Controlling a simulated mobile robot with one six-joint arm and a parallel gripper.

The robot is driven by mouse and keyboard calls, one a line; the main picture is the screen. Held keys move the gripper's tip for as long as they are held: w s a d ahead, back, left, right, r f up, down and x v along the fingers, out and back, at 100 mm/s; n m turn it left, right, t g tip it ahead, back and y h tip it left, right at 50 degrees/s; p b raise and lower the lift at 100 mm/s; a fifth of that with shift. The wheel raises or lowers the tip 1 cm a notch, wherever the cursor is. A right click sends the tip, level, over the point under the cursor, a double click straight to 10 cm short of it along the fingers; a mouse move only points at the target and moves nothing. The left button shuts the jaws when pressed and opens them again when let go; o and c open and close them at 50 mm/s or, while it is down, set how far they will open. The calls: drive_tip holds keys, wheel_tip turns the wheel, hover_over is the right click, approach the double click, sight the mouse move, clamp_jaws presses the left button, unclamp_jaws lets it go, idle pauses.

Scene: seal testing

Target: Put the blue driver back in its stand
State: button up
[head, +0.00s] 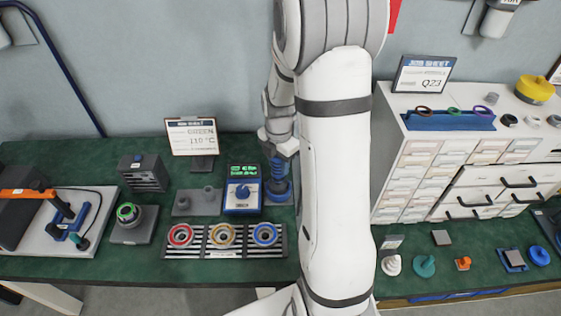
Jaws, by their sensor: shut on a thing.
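My gripper (279,152) points down over the green bench, just left of my large white arm link, which hides part of the area. It is shut on the blue driver (280,170), whose ribbed blue upper part shows just below it. The fingertips are too small and dark to make out clearly. A wider blue round part (278,191) shows below the driver, over a dark base at bench level; I cannot tell if they touch. A grey block with two short hollow posts (197,202) stands to the left; I cannot tell which piece is the driver's stand.
A blue device with a green display (242,192) stands close left of the gripper. In front, a slotted rack (202,253) holds red, tan and blue rings. A job sheet sign (192,137) stands behind. A white drawer cabinet (470,172) is on the right.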

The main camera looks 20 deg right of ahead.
drive_tip(key=shift+f+b, duration=0.75)
drive_tip(key=shift+f, duration=0.05)
idle(1.4)
drive_tip(key=o, duration=1.2)
drive_tip(key=shift+c, duration=0.2)
wheel_tip(320, 180, up, 9)
drive_tip(key=p, duration=0.6)
